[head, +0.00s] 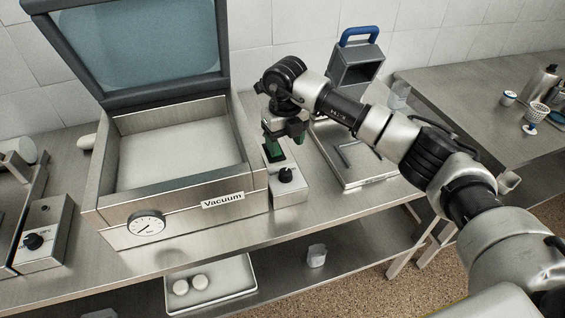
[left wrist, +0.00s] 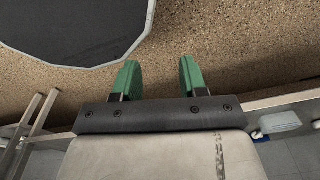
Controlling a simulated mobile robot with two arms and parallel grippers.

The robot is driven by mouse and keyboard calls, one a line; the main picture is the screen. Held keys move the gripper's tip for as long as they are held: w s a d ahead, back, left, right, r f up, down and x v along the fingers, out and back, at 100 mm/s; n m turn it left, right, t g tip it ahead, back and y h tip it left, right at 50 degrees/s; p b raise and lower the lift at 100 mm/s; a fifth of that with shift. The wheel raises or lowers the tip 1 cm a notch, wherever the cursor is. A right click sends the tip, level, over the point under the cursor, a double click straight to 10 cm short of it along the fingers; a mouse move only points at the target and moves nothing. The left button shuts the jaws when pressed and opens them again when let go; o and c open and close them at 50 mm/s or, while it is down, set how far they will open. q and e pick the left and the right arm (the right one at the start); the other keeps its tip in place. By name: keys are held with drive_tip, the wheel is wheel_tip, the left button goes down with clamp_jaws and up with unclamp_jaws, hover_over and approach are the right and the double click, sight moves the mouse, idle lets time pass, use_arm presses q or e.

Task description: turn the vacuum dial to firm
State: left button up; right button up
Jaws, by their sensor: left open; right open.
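The vacuum machine (head: 180,198) is a steel box with a raised tinted lid (head: 150,42), a "Vacuum" label (head: 222,200) and a round gauge (head: 147,226) on its front. A black dial (head: 286,175) with a light pointer mark sits on a small steel box (head: 290,193) against its right side. My right gripper (head: 286,146) has green fingertips, is open and empty, and hangs just behind and above this dial, apparently apart from it. The dial's setting marks are too small to read. My left gripper (left wrist: 159,80) is open and empty over the speckled floor in the left wrist view.
Another steel box with a black knob (head: 33,241) stands at the far left. A steel plate (head: 365,172) and a blue-handled box (head: 357,60) are on the right. A tray (head: 212,284) with white rounds lies on the lower shelf. The bench front is clear.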

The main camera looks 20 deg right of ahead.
drive_tip(key=p, duration=0.2)
hover_over(285, 171)
drive_tip(key=f, duration=0.4)
drive_tip(key=shift+s+f, duration=0.1)
drive_tip(key=shift+s, duration=0.1)
drive_tip(key=f, duration=0.4)
drive_tip(key=shift+w+f, duration=0.15)
drive_tip(key=shift+w, duration=0.05)
drive_tip(key=shift+f, duration=0.6)
drive_tip(key=c, duration=0.9)
use_arm(q)
drive_tip(key=s+r, duration=0.2)
drive_tip(key=shift+r, duration=0.3)
